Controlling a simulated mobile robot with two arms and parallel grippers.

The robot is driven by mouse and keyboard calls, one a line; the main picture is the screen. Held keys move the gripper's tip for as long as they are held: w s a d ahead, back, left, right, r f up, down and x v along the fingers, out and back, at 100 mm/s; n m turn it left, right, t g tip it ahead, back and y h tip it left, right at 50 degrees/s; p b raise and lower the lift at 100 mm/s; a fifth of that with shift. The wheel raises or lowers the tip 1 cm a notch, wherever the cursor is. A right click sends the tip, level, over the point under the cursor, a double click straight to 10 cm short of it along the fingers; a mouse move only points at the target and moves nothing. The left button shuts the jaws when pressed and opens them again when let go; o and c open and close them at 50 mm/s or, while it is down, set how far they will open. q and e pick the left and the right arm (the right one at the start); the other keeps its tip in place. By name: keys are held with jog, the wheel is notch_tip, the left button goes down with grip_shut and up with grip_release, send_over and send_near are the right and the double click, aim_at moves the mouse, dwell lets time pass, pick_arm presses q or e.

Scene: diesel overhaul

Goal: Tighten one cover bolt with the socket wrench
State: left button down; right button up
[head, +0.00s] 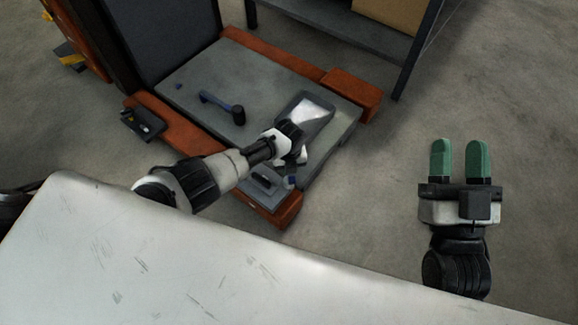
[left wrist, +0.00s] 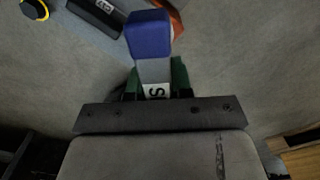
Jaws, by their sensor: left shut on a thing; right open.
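My left gripper (head: 291,165) is over the near right part of the grey-topped cart (head: 190,78). In the left wrist view its green fingers (left wrist: 155,78) are shut on a tool (left wrist: 150,35) with a blue end, a grey section and a white label reading "S". Only its end shows, so I cannot tell whether it is the socket wrench. A small blue part of it (head: 291,181) shows below the gripper in the head view. My right gripper (head: 459,150) is open and empty over bare floor at the right. No cover bolt is visible.
A black labelled object (head: 264,182) is beside the left gripper. A small black holder (head: 142,122) sits on the left rim. A dark shelf (head: 345,30) stands behind. Floor at right is clear.

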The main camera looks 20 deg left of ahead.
pick_arm(q)
jog(key=shift+r+p, duration=0.35)
jog(key=shift+r, duration=0.15)
jog(key=shift+r+p, duration=0.3)
jog(key=shift+r, duration=0.05)
jog(key=shift+r+p, duration=0.35)
jog(key=shift+r, duration=0.3)
pick_arm(e)
notch_tip(320, 180, down, 8)
jog(key=d+g+h, duration=0.1)
jog(key=g+h, duration=0.1)
jog(key=g, duration=0.4)
jog(key=shift+w+g, duration=0.3)
jog(key=shift+g, duration=0.1)
jog(key=shift+d+r, duration=0.1)
